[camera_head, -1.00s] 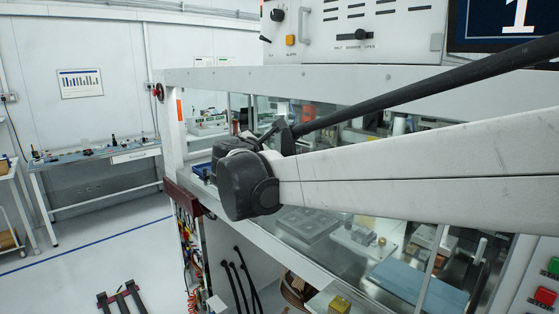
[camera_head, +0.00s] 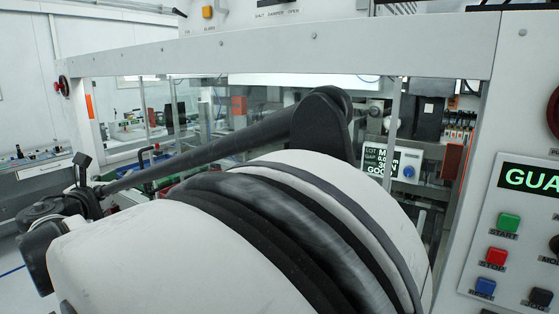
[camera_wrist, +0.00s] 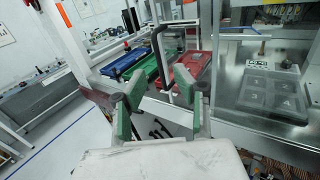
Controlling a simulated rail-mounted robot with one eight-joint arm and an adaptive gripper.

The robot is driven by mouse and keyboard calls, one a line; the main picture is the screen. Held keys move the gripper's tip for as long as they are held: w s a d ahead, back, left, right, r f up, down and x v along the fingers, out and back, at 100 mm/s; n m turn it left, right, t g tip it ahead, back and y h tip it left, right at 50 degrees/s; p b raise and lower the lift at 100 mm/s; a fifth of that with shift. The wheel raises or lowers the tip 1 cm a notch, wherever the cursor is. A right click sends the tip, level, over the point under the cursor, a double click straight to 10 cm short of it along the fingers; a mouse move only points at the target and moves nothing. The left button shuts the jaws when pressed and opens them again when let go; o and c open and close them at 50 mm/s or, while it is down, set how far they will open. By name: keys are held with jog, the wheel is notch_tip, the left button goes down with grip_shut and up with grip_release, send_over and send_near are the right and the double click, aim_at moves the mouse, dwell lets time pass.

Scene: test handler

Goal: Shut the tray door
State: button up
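My gripper (camera_wrist: 159,83) has green-padded fingers and is open and empty in the wrist view. A black bar handle (camera_wrist: 156,62), bent at the top, stands just beyond and between the fingertips; I see no clear contact. It appears to belong to the tray door, whose clear panel and edges I cannot make out. Blue (camera_wrist: 125,62), green (camera_wrist: 152,69) and red (camera_wrist: 195,70) trays lie behind the handle. In the head view my arm covers much of the machine front, and the fingers cannot be made out.
A grey compartmented tray (camera_wrist: 272,93) sits inside the machine to the right. A white frame beam (camera_head: 290,42) crosses above my arm. A control panel (camera_head: 510,235) with coloured buttons stands at right. Open floor (camera_wrist: 62,140) lies left of the machine.

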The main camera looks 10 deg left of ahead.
jog(key=p+x, duration=0.1)
jog(key=x, duration=0.3)
jog(key=p+x, duration=0.1)
jog(key=x, duration=0.4)
jog(key=p+x, duration=0.1)
jog(key=x, duration=0.3)
jog(key=shift+w+a+f, duration=0.1)
jog(key=shift+a+f, duration=0.25)
jog(key=shift+f, duration=0.05)
grip_shut()
